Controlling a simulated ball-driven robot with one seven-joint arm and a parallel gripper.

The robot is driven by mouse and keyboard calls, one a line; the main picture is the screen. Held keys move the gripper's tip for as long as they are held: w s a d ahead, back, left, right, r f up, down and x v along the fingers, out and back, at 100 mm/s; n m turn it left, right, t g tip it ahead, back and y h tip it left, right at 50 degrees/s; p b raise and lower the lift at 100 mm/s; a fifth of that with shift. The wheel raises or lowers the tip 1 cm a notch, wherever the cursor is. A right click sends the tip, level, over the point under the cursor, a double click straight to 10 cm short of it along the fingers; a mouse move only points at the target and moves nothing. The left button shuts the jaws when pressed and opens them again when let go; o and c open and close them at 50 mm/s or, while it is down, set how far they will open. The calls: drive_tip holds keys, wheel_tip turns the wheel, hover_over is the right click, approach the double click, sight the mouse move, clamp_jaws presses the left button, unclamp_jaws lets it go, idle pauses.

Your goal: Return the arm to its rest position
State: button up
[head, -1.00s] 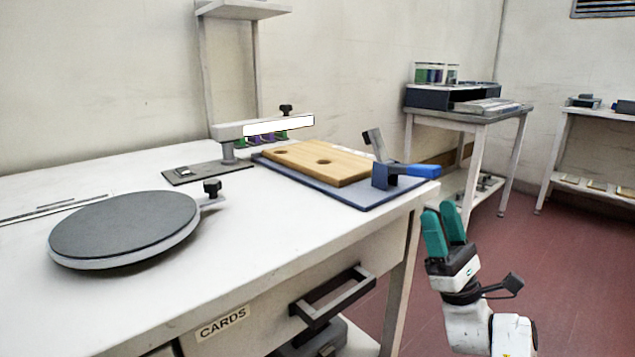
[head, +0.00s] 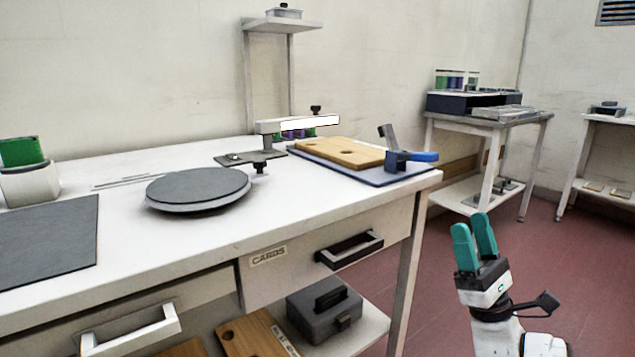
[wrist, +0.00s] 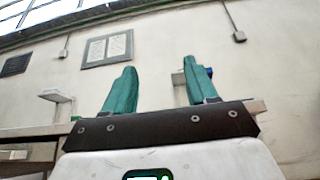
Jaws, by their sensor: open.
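My gripper (head: 474,228) is at the lower right of the head view, to the right of the white workbench (head: 225,232) and over the red floor. Its two teal fingers point up and stand apart, with nothing between them. In the wrist view my gripper (wrist: 158,82) also shows open and empty, with the pale wall behind it. It touches nothing that I can see.
The bench holds a round grey turntable (head: 198,187), a wooden board (head: 340,152) and a blue-handled clamp (head: 408,160) near its right corner. Its black drawer handle (head: 349,250) sticks out. A side table (head: 487,122) stands behind. Red floor (head: 580,270) is free at right.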

drive_tip(key=s+a+f+n+g+h, duration=0.1)
drive_tip(key=s+a+f+n+g, duration=0.2)
drive_tip(key=f+n+g, duration=0.35)
drive_tip(key=s+a+f+n+g+h, duration=0.1)
drive_tip(key=s+a+f+n+g, duration=0.25)
drive_tip(key=f, duration=0.65)
drive_tip(key=s+a+f+n+g, duration=0.2)
drive_tip(key=a+f+n+g, duration=0.3)
drive_tip(key=f, duration=0.3)
drive_tip(key=s+d+f+n+g+h, duration=0.3)
drive_tip(key=s+f+n+h, duration=0.2)
drive_tip(key=s+f, duration=0.35)
drive_tip(key=s+d+f+n+g+h, duration=0.3)
drive_tip(key=s+f+n+h, duration=0.15)
drive_tip(key=s+f, duration=0.45)
drive_tip(key=s+d+r+n+g+h, duration=0.1)
drive_tip(key=s+d+n+h, duration=0.2)
drive_tip(key=s, duration=0.5)
drive_tip(key=s+d+r+n+g+h, duration=0.15)
drive_tip(key=s+d+h, duration=0.25)
drive_tip(key=s, duration=0.4)
wheel_tip(320, 180, up, 31)
drive_tip(key=p, duration=3.2)
drive_tip(key=shift+w+r+m, duration=0.15)
drive_tip(key=shift+w+m, duration=0.15)
drive_tip(key=shift+w, duration=0.15)
